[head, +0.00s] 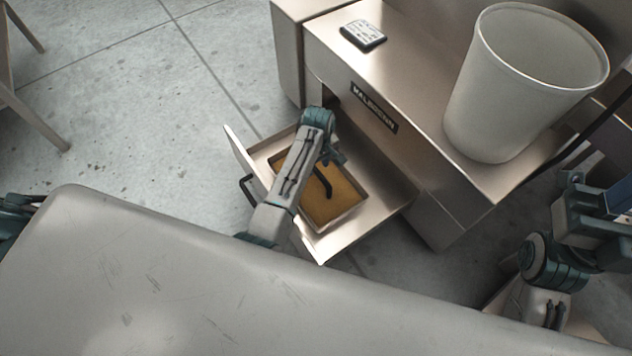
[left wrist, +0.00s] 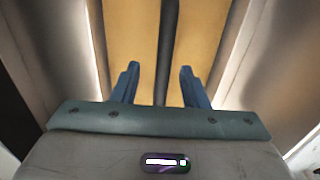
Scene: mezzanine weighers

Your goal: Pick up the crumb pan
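The crumb pan (head: 350,213) is a shallow rectangular pan with a brown-yellow inside, lying in the pulled-out drawer (head: 391,203). A dark bar-like handle (head: 325,184) rises over it. My left gripper (head: 332,163) is above the pan, and my forearm hides part of the pan. In the left wrist view, the left gripper (left wrist: 159,85) is open, with its blue fingers apart on either side of the dark handle (left wrist: 168,45). I see no contact with the handle. Part of my right arm shows at the right edge; its fingers are not in view.
The steel machine (head: 425,165) behind the drawer bears a large pale bin (head: 510,95) and a small dark-edged block (head: 363,34). The drawer front has a black pull (head: 248,190). The floor (head: 150,110) to the left is clear. Wooden legs (head: 30,115) stand at far left.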

